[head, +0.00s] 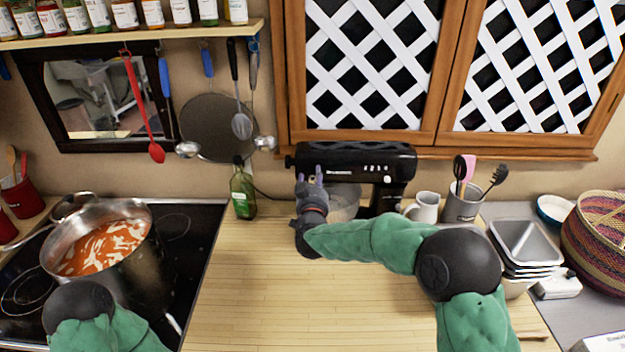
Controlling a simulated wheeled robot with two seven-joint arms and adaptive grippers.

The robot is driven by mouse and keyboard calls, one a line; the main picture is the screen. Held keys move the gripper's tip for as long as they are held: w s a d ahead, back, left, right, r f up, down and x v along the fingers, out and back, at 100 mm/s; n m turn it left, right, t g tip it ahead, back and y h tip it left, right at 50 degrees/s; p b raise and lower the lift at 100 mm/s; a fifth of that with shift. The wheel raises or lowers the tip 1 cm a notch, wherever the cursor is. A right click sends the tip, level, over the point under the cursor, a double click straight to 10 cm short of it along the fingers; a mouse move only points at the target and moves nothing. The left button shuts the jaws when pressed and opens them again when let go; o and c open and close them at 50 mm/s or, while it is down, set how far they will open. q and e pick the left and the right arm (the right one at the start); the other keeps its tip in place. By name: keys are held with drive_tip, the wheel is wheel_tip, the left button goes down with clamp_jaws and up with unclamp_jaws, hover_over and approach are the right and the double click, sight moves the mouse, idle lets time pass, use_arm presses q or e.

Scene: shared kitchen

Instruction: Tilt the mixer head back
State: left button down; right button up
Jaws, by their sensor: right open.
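The black stand mixer (357,160) stands at the back of the wooden counter, against the wall. Its head lies level over a clear bowl (344,202), with buttons on its front side. My right gripper (311,178) is in front of the left part of the mixer head, fingers pointing up and spread apart, with nothing held. It hides part of the head's lower edge and the bowl; whether it touches the mixer I cannot tell. My left arm shows at the lower left over the stove, but its gripper is not visible.
A pot of red soup (104,246) stands on the black stove (182,240) at left. A green bottle (243,192) stands left of the mixer. A white mug (424,207) and a utensil holder (463,204) stand to its right. The counter's front (260,300) is clear.

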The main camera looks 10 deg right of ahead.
drive_tip(key=shift+w, duration=0.4)
drive_tip(key=shift+c, duration=0.3)
clamp_jaws()
